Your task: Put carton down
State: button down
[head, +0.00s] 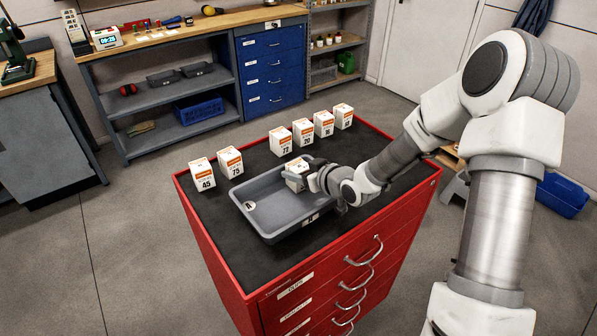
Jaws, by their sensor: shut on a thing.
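My gripper (312,181) is shut on a small white carton (295,184) with an orange band. It holds the carton at the far right corner of a grey tray (262,222). The carton appears slightly tilted, and I cannot tell whether it touches the tray floor. The fingers partly cover its right side. The rest of the tray looks empty. The tray lies on the dark top of a red drawer cabinet (229,264).
Cartons marked 45 (203,174) and 75 (230,162) stand left of the tray. Several more cartons (281,141) stand in a row along the cabinet's far edge. The dark top between that row and the tray is free. A workbench (180,38) stands behind.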

jog(key=shift+f, duration=0.2)
jog(key=shift+c, duration=0.6)
grip_release()
jog(key=shift+r, duration=0.1)
jog(key=shift+r, duration=0.15)
jog(key=p+v, duration=0.1)
jog(key=v, duration=1.1)
